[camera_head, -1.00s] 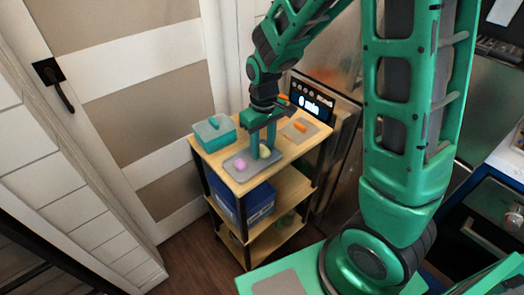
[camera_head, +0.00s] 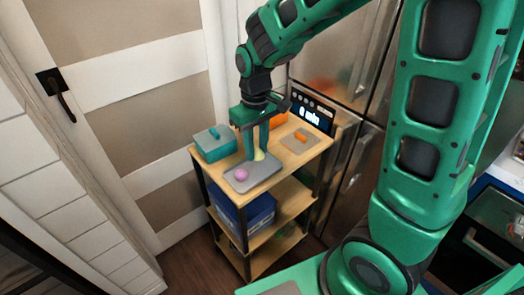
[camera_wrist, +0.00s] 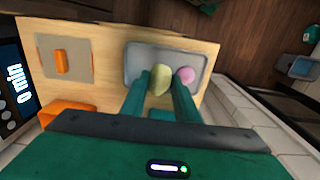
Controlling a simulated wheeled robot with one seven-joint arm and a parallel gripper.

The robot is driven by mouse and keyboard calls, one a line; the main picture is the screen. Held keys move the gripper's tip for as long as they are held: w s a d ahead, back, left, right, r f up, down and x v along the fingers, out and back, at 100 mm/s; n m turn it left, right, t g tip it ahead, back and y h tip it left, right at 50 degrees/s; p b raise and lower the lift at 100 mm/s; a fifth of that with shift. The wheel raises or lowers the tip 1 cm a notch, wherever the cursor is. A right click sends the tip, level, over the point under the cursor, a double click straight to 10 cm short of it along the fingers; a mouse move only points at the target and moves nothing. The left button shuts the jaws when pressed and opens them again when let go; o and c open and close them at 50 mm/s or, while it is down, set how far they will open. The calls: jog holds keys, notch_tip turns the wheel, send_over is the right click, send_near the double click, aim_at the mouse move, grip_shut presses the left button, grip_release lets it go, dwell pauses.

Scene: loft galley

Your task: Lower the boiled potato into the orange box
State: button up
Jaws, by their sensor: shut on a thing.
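The boiled potato (camera_wrist: 160,80) is a pale yellow oval lump. My gripper (camera_wrist: 160,90) is shut on it, one green finger on each side. In the head view, the potato (camera_head: 259,155) shows between the fingertips of my gripper (camera_head: 256,153), over the far part of a grey tray (camera_head: 263,177); its exact height above the tray is hard to tell. The orange box (camera_head: 278,119) stands at the back of the cart top, partly hidden behind my gripper. In the wrist view, the orange box (camera_wrist: 66,111) is at lower left, partly cut off by my gripper body.
A pink ball (camera_head: 241,174) lies on the tray. A teal lidded box (camera_head: 215,143) stands at the cart's left. An orange piece (camera_head: 301,136) lies on a mat at the right, near a display (camera_head: 312,113). A blue crate (camera_head: 259,210) is on the shelf below.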

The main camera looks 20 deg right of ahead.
jog(key=s+a+r, duration=0.3)
jog(key=a+r, duration=0.2)
jog(key=a, duration=0.2)
jog(key=w+d+r, duration=0.4)
jog(key=w+d, duration=0.5)
jog(key=w, duration=0.3)
jog(key=w+d+f, duration=0.4)
jog(key=w+d, duration=0.5)
jog(key=w, duration=0.3)
jog(key=shift+w+d+f, duration=0.15)
jog(key=shift+f, duration=0.2)
jog(key=shift+f, duration=0.1)
jog(key=shift+f, duration=2.6)
jog(key=shift+f, duration=0.15)
jog(key=o, duration=1.1)
